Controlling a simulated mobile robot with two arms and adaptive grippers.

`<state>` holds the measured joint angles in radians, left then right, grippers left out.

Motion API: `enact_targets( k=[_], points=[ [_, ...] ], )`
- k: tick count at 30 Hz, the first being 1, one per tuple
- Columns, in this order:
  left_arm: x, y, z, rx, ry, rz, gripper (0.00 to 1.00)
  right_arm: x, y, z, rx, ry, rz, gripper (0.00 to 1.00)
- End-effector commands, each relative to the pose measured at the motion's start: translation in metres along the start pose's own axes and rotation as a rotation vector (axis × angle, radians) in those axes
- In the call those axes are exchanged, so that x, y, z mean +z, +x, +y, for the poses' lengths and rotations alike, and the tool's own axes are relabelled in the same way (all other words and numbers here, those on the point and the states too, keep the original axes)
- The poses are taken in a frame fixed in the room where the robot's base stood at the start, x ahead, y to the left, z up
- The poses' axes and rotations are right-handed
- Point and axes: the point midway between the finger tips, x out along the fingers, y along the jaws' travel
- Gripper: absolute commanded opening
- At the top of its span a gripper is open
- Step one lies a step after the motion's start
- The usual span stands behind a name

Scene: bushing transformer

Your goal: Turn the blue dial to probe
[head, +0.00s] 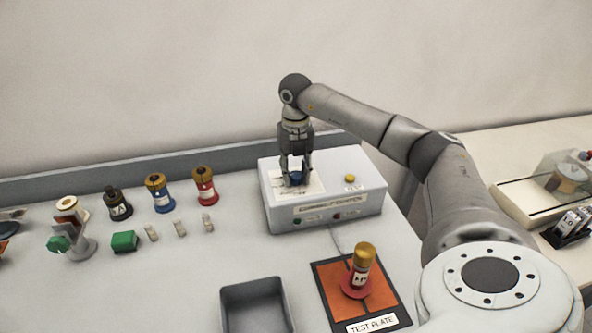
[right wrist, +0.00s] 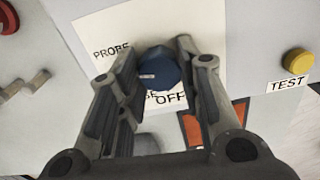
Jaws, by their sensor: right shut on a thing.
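The blue dial (head: 296,178) sits on top of the white tester box (head: 345,192), on a white label plate. In the right wrist view the dial (right wrist: 158,70) lies between my right gripper's fingers, with a small pale mark on its face. "PROBE" (right wrist: 111,51) is printed to its upper left and "OFF" (right wrist: 171,99) just below it; another word is partly covered by a finger. My right gripper (head: 296,172) points down from above and is shut on the dial. My left gripper is not in view.
A yellow TEST button (head: 350,178) is on the box, right of the dial. A red-based bushing (head: 360,271) stands on the orange test plate (head: 333,287) in front. Several bushings and small parts stand to the left. A dark tray (head: 228,299) is at the front.

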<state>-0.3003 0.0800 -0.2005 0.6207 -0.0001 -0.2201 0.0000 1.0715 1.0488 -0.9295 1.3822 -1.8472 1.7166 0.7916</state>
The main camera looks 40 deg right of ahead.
Motion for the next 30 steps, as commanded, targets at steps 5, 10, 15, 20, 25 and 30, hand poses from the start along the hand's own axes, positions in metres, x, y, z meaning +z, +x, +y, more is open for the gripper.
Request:
enact_targets(
  k=[5,10,15,20,25,30],
  points=[
    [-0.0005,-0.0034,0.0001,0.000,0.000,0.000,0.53,0.0013,-0.0021,-0.0001,0.002,0.132,-0.005,0.09],
    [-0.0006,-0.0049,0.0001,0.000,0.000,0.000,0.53,0.0014,-0.0021,-0.0002,0.002,0.225,-0.005,0.09],
    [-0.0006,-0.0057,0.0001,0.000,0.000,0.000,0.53,0.0016,-0.0021,-0.0002,0.003,0.283,-0.005,0.09],
    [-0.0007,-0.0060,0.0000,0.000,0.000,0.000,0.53,0.0017,-0.0021,-0.0002,0.003,0.309,-0.006,0.09],
    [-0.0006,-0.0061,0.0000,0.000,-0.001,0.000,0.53,0.0018,-0.0021,-0.0002,0.003,0.317,-0.006,0.09],
    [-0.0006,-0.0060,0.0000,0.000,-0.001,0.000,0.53,0.0018,-0.0022,-0.0002,0.003,0.316,-0.006,0.09]
  ],
)
